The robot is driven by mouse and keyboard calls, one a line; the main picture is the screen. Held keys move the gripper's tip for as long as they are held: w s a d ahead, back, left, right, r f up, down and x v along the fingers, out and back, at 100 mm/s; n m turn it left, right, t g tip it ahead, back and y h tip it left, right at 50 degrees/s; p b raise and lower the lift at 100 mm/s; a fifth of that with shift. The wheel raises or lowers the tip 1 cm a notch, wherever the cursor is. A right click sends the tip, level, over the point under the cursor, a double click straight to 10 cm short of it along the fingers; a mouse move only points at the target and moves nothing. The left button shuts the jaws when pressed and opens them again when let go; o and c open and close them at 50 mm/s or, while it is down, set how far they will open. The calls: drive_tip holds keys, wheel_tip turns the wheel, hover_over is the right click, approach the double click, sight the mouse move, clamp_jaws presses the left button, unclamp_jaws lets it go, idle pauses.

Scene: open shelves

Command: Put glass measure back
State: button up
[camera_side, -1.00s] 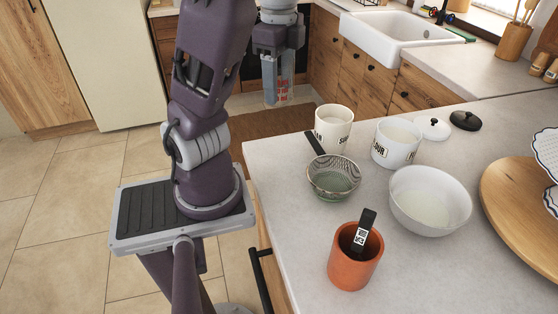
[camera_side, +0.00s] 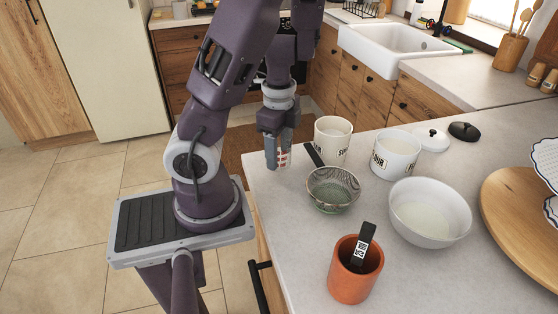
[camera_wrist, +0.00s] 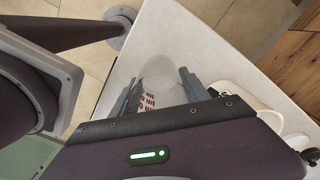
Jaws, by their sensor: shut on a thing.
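The glass measure (camera_side: 284,158) is clear with red markings. It is between the fingers of my gripper (camera_side: 277,150), which is shut on it, at the left corner of the counter beside the white canister marked with letters. In the wrist view the see-through glass (camera_wrist: 150,99) shows between the two grey fingers of my gripper (camera_wrist: 160,88), with the pale counter behind it. The fingers hide part of the glass in the side view. I cannot tell whether it touches the counter.
A mesh strainer (camera_side: 333,189) sits close to the right, with a white canister (camera_side: 333,141) behind it. A second canister (camera_side: 396,155), a white bowl (camera_side: 430,211) and an orange pot (camera_side: 354,272) stand farther along. The counter's front left (camera_side: 285,215) is clear.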

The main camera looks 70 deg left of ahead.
drive_tip(key=shift+f, duration=1.45)
drive_tip(key=o, duration=1.5)
